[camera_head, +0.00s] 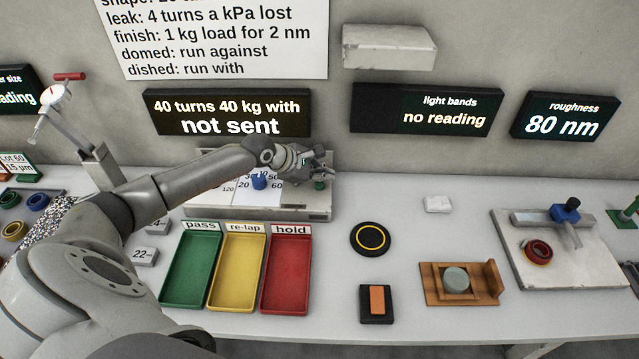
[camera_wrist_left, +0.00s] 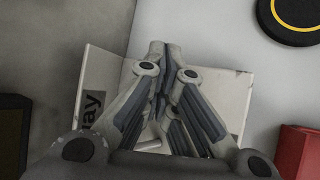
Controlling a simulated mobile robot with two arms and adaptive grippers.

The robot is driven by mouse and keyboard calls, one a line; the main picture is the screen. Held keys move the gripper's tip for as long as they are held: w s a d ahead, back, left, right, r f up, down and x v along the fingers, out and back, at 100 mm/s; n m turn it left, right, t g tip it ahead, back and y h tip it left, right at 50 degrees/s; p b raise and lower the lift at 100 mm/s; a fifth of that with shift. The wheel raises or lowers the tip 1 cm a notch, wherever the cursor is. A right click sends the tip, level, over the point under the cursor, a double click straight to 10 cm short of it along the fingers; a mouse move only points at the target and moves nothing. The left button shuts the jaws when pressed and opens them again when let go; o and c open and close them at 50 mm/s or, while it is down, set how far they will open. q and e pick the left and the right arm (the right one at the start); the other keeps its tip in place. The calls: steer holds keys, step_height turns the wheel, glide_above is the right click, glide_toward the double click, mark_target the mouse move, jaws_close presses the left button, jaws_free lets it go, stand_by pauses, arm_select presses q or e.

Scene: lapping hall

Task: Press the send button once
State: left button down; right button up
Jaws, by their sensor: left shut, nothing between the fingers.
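A pale control panel (camera_head: 290,210) stands against the wall at the back of the table. It carries a blue knob (camera_head: 259,181) with numbers around it and a small green button (camera_head: 320,185) near its right end. My left gripper (camera_head: 319,169) is shut and empty, with its fingers just over the green button; I cannot tell whether they touch it. In the left wrist view the shut fingers (camera_wrist_left: 158,60) cover much of the panel (camera_wrist_left: 232,95), and the button is hidden. The display (camera_head: 228,114) above reads "40 turns 40 kg with not sent". My right gripper is not in view.
Green, yellow and red trays (camera_head: 289,310) stand in front of the panel. A black disc with a yellow ring (camera_head: 357,249), a black block with an orange top (camera_head: 364,316) and a wooden fixture (camera_head: 430,290) lie to the right. Bare table lies right of the panel.

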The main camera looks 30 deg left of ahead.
mark_target(322, 186)
arm_select(q)
steer(key=shift+f, duration=0.35)
steer(key=shift+f, duration=0.55)
stand_by(0.8)
steer(key=shift+r+p, duration=0.1)
steer(key=shift+p, duration=0.3)
steer(key=shift+r+p, duration=0.9)
steer(key=shift+p, duration=0.35)
step_height(322, 186, up, 5)
steer(key=p, duration=0.6)
